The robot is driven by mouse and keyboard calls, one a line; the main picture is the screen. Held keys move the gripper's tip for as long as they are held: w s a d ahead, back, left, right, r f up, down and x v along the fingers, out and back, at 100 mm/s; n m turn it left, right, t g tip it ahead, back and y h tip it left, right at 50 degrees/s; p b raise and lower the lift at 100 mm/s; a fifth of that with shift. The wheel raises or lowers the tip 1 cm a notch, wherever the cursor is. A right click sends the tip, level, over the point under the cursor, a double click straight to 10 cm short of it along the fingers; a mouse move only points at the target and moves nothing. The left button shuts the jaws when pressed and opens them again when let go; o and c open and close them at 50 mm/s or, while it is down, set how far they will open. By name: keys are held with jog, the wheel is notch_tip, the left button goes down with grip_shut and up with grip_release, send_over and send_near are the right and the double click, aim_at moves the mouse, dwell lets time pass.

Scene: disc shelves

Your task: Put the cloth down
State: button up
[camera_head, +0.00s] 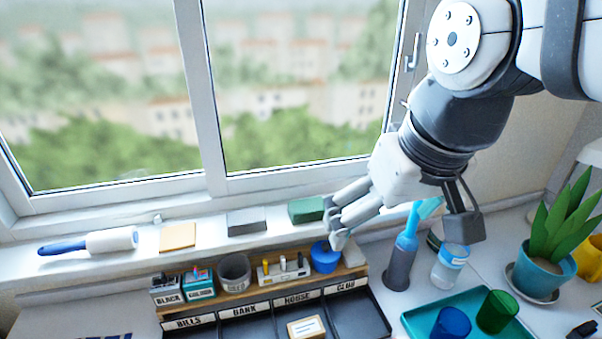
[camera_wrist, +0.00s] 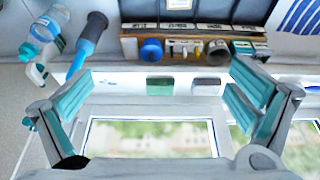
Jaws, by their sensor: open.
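My gripper (camera_head: 402,234) is open above the right end of the window sill, its fingers spread wide. In the wrist view my gripper (camera_wrist: 160,98) has nothing between its fingers. A flat tan square (camera_head: 178,237) lies on the sill at the left and looks like a folded cloth, but I cannot be sure. A grey block (camera_head: 247,221) and a green block (camera_head: 307,210) lie farther right on the sill. In the wrist view the green block (camera_wrist: 160,85) and the grey block (camera_wrist: 207,86) lie beyond the fingertips.
A lint roller (camera_head: 111,241) lies on the sill's left. Below stands an organizer (camera_head: 258,311) with labelled compartments, a blue cup (camera_head: 325,257) and small boxes. A blue brush in a holder (camera_head: 399,266), a bottle (camera_head: 449,268), a teal tray (camera_head: 418,322) and a potted plant (camera_head: 540,265) crowd the right.

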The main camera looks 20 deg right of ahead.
jog(key=shift+t, duration=0.3)
jog(key=s+f, duration=0.1)
jog(key=s, duration=0.1)
jog(key=s+f, duration=0.1)
jog(key=shift+s, duration=0.4)
jog(key=shift+c, duration=0.6)
